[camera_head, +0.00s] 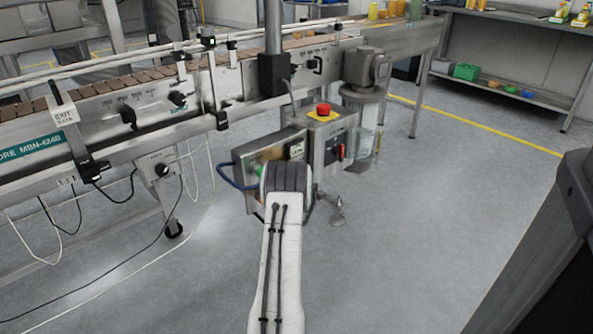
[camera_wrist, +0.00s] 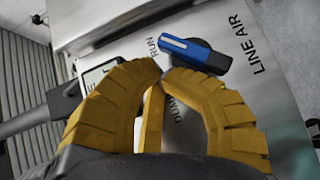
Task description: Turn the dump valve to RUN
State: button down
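In the wrist view the dump valve's blue lever (camera_wrist: 195,52) sits on a dark round hub on a metal plate (camera_wrist: 120,15). Its free end points left, close to the printed word RUN (camera_wrist: 152,45). The partly covered DUMP label (camera_wrist: 169,108) is below the lever. The words LINE AIR (camera_wrist: 250,45) are to the right. My gripper (camera_wrist: 162,72) has yellow fingers with tips together, nothing visible held between them. The tips are just below the lever's free end in the picture; I cannot tell whether they touch it. In the head view my arm hides the gripper and lever.
In the head view a grey control box with a red emergency stop (camera_head: 324,109) and a red switch (camera_head: 341,152) stands beside the valve area. A conveyor (camera_head: 130,90) runs behind it. A blue hose (camera_head: 230,181) curves at the left. Open floor (camera_head: 430,220) is to the right.

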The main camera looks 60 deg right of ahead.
jog(key=shift+s+d+r, duration=0.1)
jog(key=shift+s+d, duration=0.1)
jog(key=shift+a, duration=0.15)
dwell(0.5)
jog(key=shift+s+a, duration=0.15)
jog(key=v, duration=1.1)
jog(key=shift+a, duration=0.25)
